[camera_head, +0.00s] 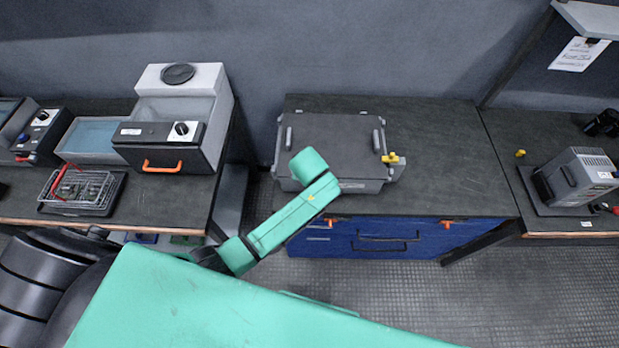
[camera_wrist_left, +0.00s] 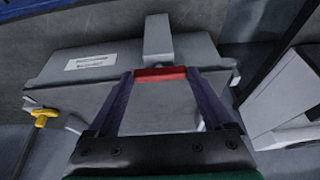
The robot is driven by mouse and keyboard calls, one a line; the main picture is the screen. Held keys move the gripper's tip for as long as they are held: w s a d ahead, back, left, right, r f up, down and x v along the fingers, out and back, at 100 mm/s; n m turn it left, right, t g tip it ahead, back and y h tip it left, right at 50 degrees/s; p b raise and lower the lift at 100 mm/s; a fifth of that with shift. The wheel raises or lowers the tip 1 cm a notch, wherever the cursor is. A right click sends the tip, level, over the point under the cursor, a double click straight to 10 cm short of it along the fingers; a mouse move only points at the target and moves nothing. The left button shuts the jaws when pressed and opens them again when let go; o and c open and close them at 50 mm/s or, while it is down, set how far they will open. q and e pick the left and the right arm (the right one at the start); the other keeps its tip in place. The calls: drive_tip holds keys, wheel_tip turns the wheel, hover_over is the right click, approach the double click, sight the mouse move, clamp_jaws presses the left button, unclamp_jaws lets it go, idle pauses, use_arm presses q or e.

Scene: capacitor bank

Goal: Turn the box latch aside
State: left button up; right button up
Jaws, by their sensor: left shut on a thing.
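The grey box (camera_head: 335,145) with a dark lid stands on the dark bench in the head view. Its yellow knob (camera_head: 391,158) is at its right side. In the left wrist view the box (camera_wrist_left: 60,66) shows a white label, and the yellow knob (camera_wrist_left: 42,117) is at the left. A grey latch piece (camera_wrist_left: 158,38) stands out at the box's edge, with a red end (camera_wrist_left: 150,74). My left gripper (camera_wrist_left: 160,73) has its fingers on either side of this red end and is shut on it. My green wrist hides this spot in the head view. My right gripper is not in view.
A blue drawer cabinet (camera_head: 385,238) is under the bench. To the left stand a grey tank unit (camera_head: 175,115) and a wire basket (camera_head: 78,190). A grey device (camera_head: 580,178) is at the right. The bench right of the box is clear.

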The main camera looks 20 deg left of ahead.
use_arm(q)
drive_tip(key=shift+w+r, duration=0.1)
idle(0.3)
drive_tip(key=o, duration=1.1)
drive_tip(key=shift+o, duration=0.2)
drive_tip(key=b+v, duration=0.2)
drive_tip(key=v, duration=1.2)
drive_tip(key=shift+s, duration=0.25)
drive_tip(key=shift+r, duration=0.15)
